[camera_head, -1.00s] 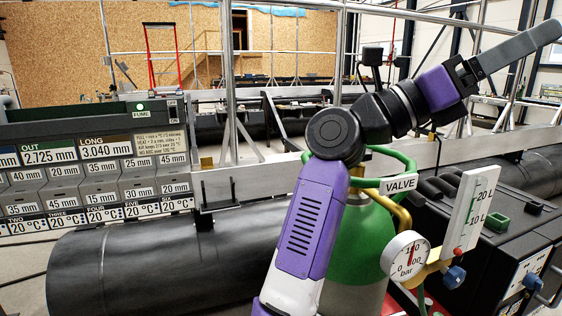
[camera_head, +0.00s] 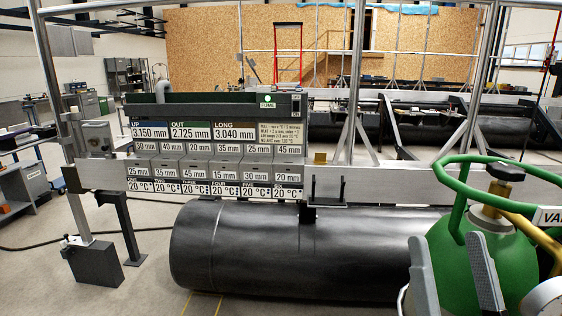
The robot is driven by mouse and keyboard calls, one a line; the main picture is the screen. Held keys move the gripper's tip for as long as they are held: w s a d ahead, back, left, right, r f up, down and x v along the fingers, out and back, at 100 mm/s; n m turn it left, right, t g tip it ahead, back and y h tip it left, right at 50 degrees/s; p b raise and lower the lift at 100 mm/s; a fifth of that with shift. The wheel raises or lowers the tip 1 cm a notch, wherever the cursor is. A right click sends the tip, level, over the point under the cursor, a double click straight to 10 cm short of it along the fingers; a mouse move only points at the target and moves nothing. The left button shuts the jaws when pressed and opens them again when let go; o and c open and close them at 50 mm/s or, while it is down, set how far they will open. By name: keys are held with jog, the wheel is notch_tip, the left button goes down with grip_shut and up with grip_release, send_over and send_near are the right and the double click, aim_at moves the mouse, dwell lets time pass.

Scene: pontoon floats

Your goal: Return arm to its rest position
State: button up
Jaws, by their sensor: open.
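My gripper (camera_head: 447,242) shows at the lower right of the head view. Only its two grey fingers are in view, pointing up and spread well apart, with nothing between them. The fingers stand in front of the green gas cylinder (camera_head: 500,262) and the right end of the black pontoon float. The rest of my arm is out of the picture, below the frame.
A long black float (camera_head: 255,250) lies across the middle. A grey display rack (camera_head: 215,150) stands behind it on a metal rail. The cylinder has a green guard ring (camera_head: 452,185). A post on a dark foot (camera_head: 95,263) stands left.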

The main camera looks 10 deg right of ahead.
jog(key=s+a+f+n+g+y, duration=0.1)
jog(key=s+a+f+g, duration=0.1)
jog(key=s+f, duration=0.3)
jog(key=s+a+f+n+g+y, duration=0.1)
jog(key=s+f+g, duration=0.3)
jog(key=f, duration=0.7)
jog(key=s+a+f+n+g+y, duration=0.1)
jog(key=s+a+f+n+g, duration=0.1)
jog(key=s+f, duration=0.4)
jog(key=shift+a+f+g+y+b, duration=0.4)
jog(key=shift+a+f+g, duration=0.3)
jog(key=shift+f, duration=0.25)
jog(key=s+f+g, duration=0.1)
jog(key=s+f, duration=0.1)
jog(key=s, duration=0.1)
jog(key=s+f+g, duration=0.1)
jog(key=s, duration=0.2)
jog(key=s+a+f+g, duration=0.1)
jog(key=s+f, duration=0.1)
jog(key=s, duration=0.1)
jog(key=shift+s+f+m, duration=0.3)
jog(key=shift+m, duration=0.1)
jog(key=shift+c, duration=0.2)
